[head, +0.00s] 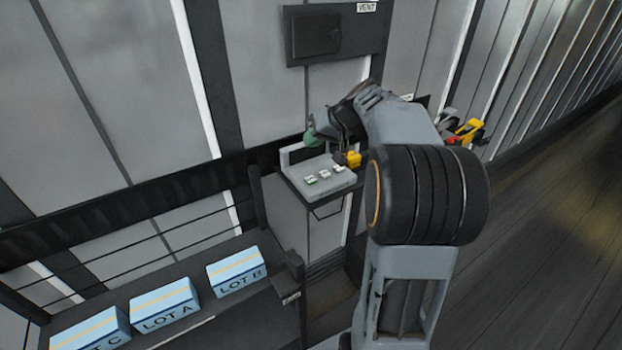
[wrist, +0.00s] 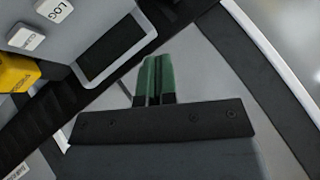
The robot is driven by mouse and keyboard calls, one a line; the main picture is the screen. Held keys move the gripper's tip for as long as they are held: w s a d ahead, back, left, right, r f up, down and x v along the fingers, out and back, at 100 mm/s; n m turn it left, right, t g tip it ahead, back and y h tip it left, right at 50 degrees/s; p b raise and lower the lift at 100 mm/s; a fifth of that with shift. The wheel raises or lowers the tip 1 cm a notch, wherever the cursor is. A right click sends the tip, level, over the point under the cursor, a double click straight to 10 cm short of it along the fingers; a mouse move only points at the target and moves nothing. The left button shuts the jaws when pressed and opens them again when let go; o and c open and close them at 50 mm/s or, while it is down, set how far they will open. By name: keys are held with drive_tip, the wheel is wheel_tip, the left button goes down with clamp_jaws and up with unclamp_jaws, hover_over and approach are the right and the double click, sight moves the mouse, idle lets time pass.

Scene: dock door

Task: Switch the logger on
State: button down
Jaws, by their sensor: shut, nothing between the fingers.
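A grey console (head: 325,180) sits on a small wall shelf, with a raised back and a row of small keys on its sloping top. One white key reads LOG in the wrist view (wrist: 55,10); a second labelled white key (wrist: 26,38) is beside it. A yellow block (head: 353,159) is at the console's right end and also shows in the wrist view (wrist: 16,74). A dark panel (wrist: 117,45) is on the console's raised back. My gripper (head: 311,139) has green fingertips, shut and empty (wrist: 157,80), above and behind the keys, apart from them.
A dark box (head: 316,34) is mounted on the wall above, beside a VENT label (head: 367,7). Blue boxes marked LOT B (head: 236,271), LOT A (head: 164,305) and LOT C (head: 90,330) stand on a rack at lower left. Yellow and red items (head: 467,131) are behind my arm.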

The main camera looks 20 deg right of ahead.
drive_tip(key=shift+f, duration=0.15)
drive_tip(key=b, duration=0.5)
hover_over(312, 178)
wheel_tip(312, 178, down, 8)
drive_tip(key=shift+w+r, duration=0.1)
drive_tip(key=shift+r, duration=0.1)
drive_tip(key=shift+f+b, duration=0.5)
drive_tip(key=shift+b, duration=0.05)
drive_tip(key=shift+f, duration=0.1)
idle(1.2)
drive_tip(key=shift+f+b, duration=0.3)
drive_tip(key=shift+b, duration=0.3)
drive_tip(key=shift+f+b, duration=0.55)
idle(0.6)
drive_tip(key=shift+r, duration=0.2)
drive_tip(key=shift+r+p, duration=0.55)
drive_tip(key=shift+r, duration=0.25)
